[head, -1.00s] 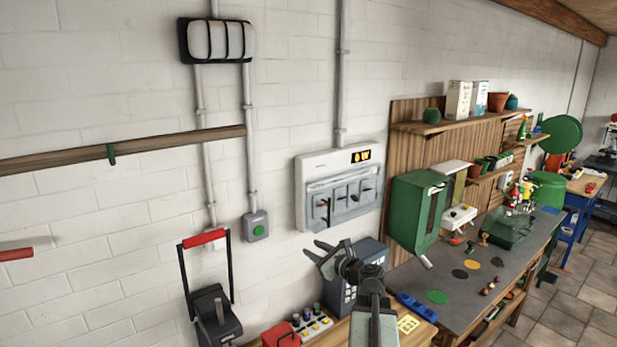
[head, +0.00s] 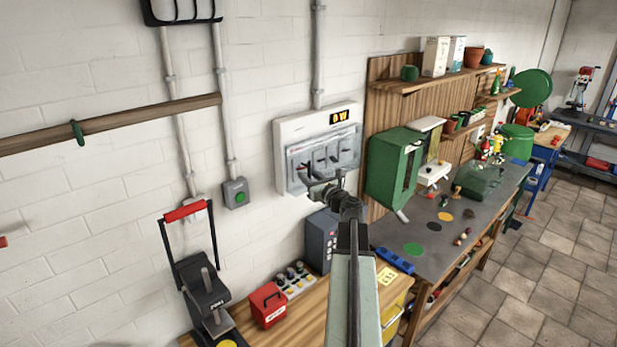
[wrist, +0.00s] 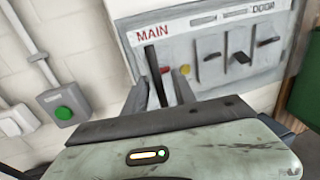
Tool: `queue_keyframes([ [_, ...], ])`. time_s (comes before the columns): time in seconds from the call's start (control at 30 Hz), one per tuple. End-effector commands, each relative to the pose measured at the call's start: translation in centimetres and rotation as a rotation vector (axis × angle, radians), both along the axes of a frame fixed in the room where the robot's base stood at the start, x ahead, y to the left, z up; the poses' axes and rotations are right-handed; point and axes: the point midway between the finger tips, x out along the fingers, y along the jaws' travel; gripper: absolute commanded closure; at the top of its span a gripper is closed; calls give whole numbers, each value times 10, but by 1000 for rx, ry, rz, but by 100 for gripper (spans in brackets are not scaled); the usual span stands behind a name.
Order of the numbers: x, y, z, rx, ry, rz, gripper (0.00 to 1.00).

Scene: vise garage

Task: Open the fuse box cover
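The fuse box (head: 288,128) is a pale box on the white wall, with a yellow-lit display at its top right. Its cover (head: 296,158) looks like a greyish see-through panel over the dark switches and appears closed. The wrist view shows the box front (wrist: 122,25) close up, with a red MAIN label, a black lever, red and yellow buttons and several switches. My gripper (head: 325,190) is at the box's lower edge.
A green-button switch (head: 236,192) is on the wall left of the box. A green cabinet (head: 388,168) hangs close on the right. Below, a wooden bench (head: 300,322) holds a red box, a button panel and a dark grey unit. A red-handled lever (head: 186,210) stands left.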

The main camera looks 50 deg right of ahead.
Motion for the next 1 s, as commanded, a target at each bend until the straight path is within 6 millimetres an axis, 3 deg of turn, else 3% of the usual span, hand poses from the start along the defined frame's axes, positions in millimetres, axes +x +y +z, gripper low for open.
queue_keyframes([
  [0.17,0,1,0,0,0,0,68],
  [0.27,0,1,0,0,0,1,95],
  [0.3,0,1,0,0,0,1,100],
  [1.0,1,3,0,-1,0,4,100],
])
